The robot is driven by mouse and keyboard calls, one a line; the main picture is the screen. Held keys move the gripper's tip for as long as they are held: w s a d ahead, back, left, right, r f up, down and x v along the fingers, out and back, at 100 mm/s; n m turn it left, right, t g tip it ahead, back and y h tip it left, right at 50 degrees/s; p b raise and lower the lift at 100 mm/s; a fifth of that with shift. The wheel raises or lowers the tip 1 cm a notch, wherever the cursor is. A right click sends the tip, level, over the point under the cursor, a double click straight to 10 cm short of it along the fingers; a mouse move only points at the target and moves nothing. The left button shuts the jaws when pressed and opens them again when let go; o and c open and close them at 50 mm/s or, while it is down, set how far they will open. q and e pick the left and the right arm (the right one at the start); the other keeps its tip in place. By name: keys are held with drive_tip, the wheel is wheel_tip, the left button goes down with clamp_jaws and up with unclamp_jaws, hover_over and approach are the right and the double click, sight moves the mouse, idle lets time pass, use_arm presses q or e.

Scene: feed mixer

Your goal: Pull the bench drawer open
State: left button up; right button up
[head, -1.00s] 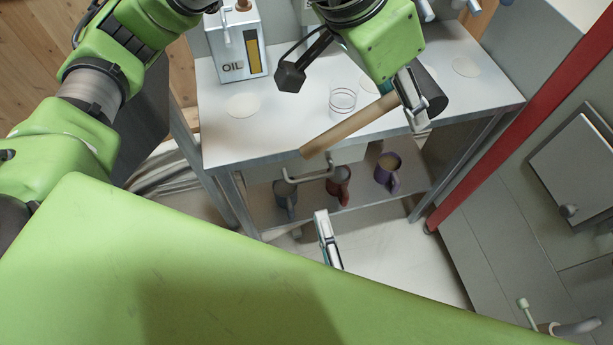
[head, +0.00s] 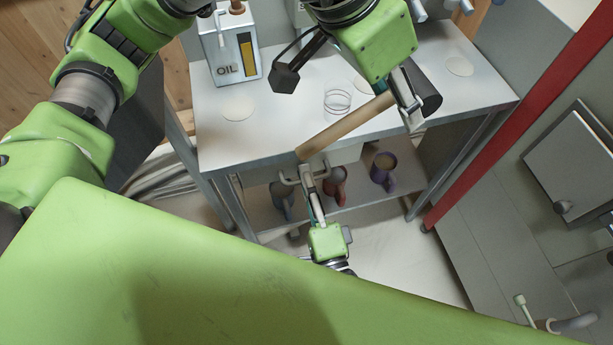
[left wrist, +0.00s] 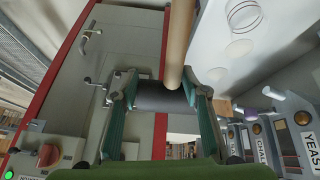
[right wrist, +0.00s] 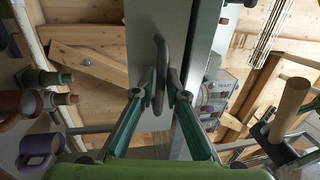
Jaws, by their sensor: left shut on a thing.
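The bench drawer (head: 346,155) is a pale front under the tabletop and looks closed. Its grey bar handle (head: 287,179) shows at the front and in the right wrist view (right wrist: 161,50). My right gripper (head: 308,177) is at the handle; in the right wrist view its fingertips (right wrist: 161,82) stand close on either side of the bar. I cannot tell whether they press on it. My left gripper (head: 414,112) is shut on the dark head of a mallet (head: 430,92), above the bench top; its wooden handle (head: 345,127) points down-left over the bench edge. It also shows in the left wrist view (left wrist: 162,97).
The bench (head: 225,145) carries an OIL can (head: 232,50), a wire ring (head: 337,101) and pale discs. A red post (head: 500,125) and a grey cabinet (head: 575,165) are at the right.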

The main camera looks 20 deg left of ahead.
clamp_jaws()
drive_tip(key=shift+s, duration=0.1)
drive_tip(key=r+p+v, duration=0.1)
drive_tip(key=p+v, duration=0.1)
drive_tip(key=v, duration=0.8)
drive_tip(key=r+p+v, duration=0.2)
drive_tip(key=v, duration=0.9)
drive_tip(key=shift+s+d+r, duration=0.2)
drive_tip(key=shift+s+r, duration=0.05)
drive_tip(key=shift+o, duration=1.1)
unclamp_jaws()
